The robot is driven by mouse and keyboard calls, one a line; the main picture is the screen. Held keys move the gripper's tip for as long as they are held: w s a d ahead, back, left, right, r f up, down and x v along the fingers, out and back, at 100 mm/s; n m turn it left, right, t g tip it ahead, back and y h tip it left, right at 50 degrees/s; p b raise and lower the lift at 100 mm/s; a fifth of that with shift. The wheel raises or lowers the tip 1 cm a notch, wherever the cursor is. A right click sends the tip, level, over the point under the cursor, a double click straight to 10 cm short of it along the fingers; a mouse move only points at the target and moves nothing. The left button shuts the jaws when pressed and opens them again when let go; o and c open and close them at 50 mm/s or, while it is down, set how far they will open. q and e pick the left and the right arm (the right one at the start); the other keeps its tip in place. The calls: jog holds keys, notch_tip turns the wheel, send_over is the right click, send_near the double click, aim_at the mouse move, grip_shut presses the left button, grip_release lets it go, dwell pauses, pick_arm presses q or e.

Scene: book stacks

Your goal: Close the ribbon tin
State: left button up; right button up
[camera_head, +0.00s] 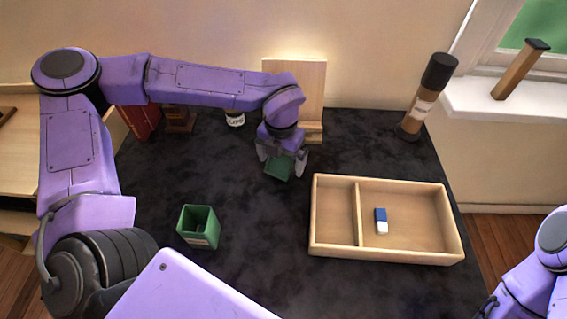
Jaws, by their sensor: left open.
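A green open-topped tin (198,238), which looks like the ribbon tin, stands upright at the left front of the dark table, with a pale label on its front. A separate flat green piece (279,170), probably its lid, is at the back middle of the table. My left gripper (283,164) points down over this green piece, with its fingers apart on either side of it. The gripper hides part of the piece, and I cannot tell whether the fingers touch it. My right arm shows at the lower right corner, but its gripper is out of view.
A wooden two-compartment tray (333,248) stands at the right, with a blue and white eraser (381,221) in its larger compartment. A wooden stand (310,90) and a small jar (235,119) are at the back.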

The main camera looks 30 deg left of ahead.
pick_arm(q)
jog(key=c, duration=1)
jog(key=shift+c, duration=0.2)
jog(key=shift+r, duration=0.1)
jog(key=shift+r, duration=0.25)
notch_tip(320, 180, up, 2)
jog(key=shift+w+r, duration=0.1)
jog(key=shift+r, duration=0.1)
jog(key=s+d+r, duration=0.3)
jog(key=s+r, duration=0.7)
jog(key=s, duration=0.4)
jog(key=shift+w, duration=0.1)
